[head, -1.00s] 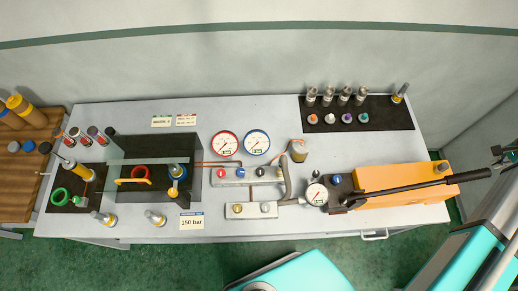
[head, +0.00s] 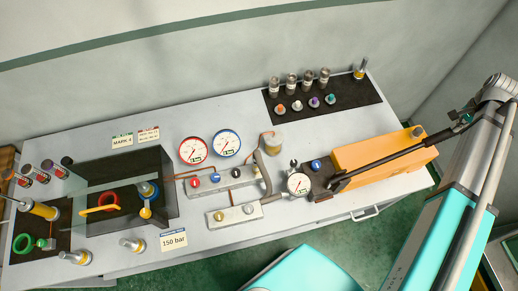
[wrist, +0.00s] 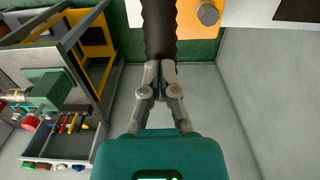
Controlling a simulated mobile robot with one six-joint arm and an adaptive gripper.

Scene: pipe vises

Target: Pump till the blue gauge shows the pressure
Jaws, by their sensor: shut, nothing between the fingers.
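The blue gauge (head: 227,143) stands upright at the middle back of the bench, beside the red gauge (head: 193,150). Its needle is too small to read. The orange pump (head: 385,152) lies at the right with its long black lever (head: 400,158) slanting across it, far end raised to the right. My gripper (head: 466,119) is at the lever's free end. In the wrist view, my gripper (wrist: 160,66) is shut and empty, its fingertips at the black grip (wrist: 159,28). I cannot tell whether they touch. A card (head: 173,240) reads 150 bar.
A manifold (head: 212,181) with red, blue and black knobs sits below the gauges, joined to a lower block (head: 234,215). A small white gauge (head: 298,184) sits by the pump. A clear guarded box (head: 125,205) stands at left. A black mat (head: 325,96) holds fittings behind the pump.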

